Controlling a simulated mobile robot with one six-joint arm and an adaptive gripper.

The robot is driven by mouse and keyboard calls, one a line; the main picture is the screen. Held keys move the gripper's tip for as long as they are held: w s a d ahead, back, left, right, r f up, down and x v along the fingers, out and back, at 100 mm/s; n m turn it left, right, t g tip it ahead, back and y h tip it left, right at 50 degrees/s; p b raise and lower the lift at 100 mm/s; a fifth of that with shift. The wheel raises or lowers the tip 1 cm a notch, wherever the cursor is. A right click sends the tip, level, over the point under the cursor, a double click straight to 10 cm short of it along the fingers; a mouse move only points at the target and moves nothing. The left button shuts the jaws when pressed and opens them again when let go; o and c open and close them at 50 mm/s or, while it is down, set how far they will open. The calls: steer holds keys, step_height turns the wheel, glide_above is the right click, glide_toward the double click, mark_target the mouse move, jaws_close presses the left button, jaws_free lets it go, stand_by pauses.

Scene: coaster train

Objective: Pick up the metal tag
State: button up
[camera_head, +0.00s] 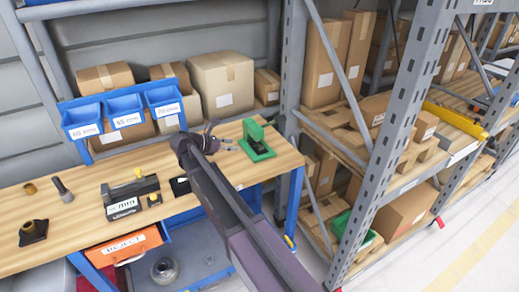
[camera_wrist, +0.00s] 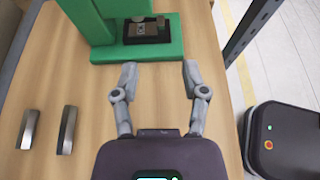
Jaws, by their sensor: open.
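A small grey-brown plate, which looks like the metal tag (camera_wrist: 143,30), lies on a dark seat on the base of the green fixture (camera_wrist: 180,47) in the wrist view. In the head view the green fixture (camera_head: 258,148) stands at the right end of the bench, and the tag cannot be made out. My gripper (camera_wrist: 159,70) is open and empty, with its fingertips just short of the fixture's near edge. It also shows in the head view (camera_head: 222,138), left of the fixture.
Two curved metal pieces (camera_wrist: 29,128) (camera_wrist: 67,130) lie on the wooden bench (camera_head: 85,195), left of my gripper. A black device (camera_head: 131,198) and blue bins (camera_head: 122,110) are farther left. A dark rounded machine (camera_wrist: 283,140) stands on the floor beyond the bench edge.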

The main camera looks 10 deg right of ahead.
steer(key=b, duration=0.3)
glide_toward(261, 147)
steer(key=x, duration=0.4)
steer(key=shift+w, duration=0.2)
steer(key=shift+w+d, duration=0.15)
steer(key=shift+d, duration=0.3)
steer(key=shift+d+f, duration=0.1)
steer(key=b+x, duration=0.2)
steer(key=x, duration=0.2)
steer(key=shift+f, duration=0.2)
steer(key=shift+w+d+f, duration=0.1)
steer(key=shift+w+d, duration=0.05)
steer(key=shift+d, duration=0.25)
jaws_close()
